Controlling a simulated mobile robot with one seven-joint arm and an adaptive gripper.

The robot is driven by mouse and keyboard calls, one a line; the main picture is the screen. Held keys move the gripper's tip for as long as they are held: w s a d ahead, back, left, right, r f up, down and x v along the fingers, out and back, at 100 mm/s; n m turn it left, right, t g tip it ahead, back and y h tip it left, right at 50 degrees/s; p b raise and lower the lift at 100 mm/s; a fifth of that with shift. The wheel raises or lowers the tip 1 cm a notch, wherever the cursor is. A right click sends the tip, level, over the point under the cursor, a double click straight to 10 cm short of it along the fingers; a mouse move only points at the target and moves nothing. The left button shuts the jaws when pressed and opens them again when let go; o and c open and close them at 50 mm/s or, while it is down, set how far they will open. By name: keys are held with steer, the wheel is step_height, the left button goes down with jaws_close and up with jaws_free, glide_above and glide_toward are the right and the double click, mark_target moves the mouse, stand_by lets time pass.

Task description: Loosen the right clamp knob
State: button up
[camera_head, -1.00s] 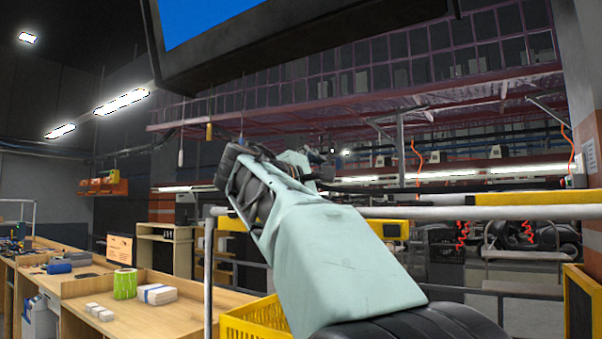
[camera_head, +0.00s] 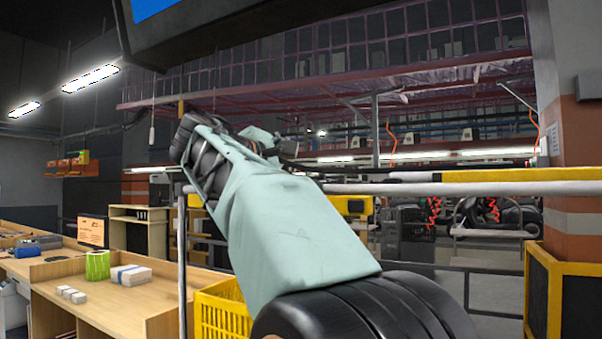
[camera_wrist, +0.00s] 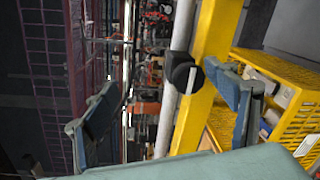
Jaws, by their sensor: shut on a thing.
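A black clamp knob (camera_wrist: 182,72) with a pale stripe sits at the white rail (camera_wrist: 164,122), beside a yellow beam (camera_wrist: 205,75), in the wrist view. The right finger's tip is close against the knob's edge. Contact of the left finger cannot be made out. In the head view my arm reaches up and away to the white rail (camera_head: 420,188); the knob and fingertips are not clearly visible there. Only one knob is identifiable.
A yellow crate (camera_head: 222,315) stands below my arm; a yellow crate also shows at right in the wrist view (camera_wrist: 280,75). A wooden bench (camera_head: 130,308) with a green roll (camera_head: 97,265) is at left. A yellow-framed panel (camera_head: 547,290) is at right.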

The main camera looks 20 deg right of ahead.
steer(key=shift+t, duration=0.4)
steer(key=s+a+r, duration=0.2)
steer(key=a+r, duration=0.1)
steer(key=shift+s+a, duration=0.3)
steer(key=shift+s, duration=0.05)
steer(key=c, duration=0.4)
steer(key=shift+o, duration=0.2)
steer(key=f+b+v, duration=0.1)
steer(key=v, duration=0.6)
steer(key=shift+s+a+f, duration=0.2)
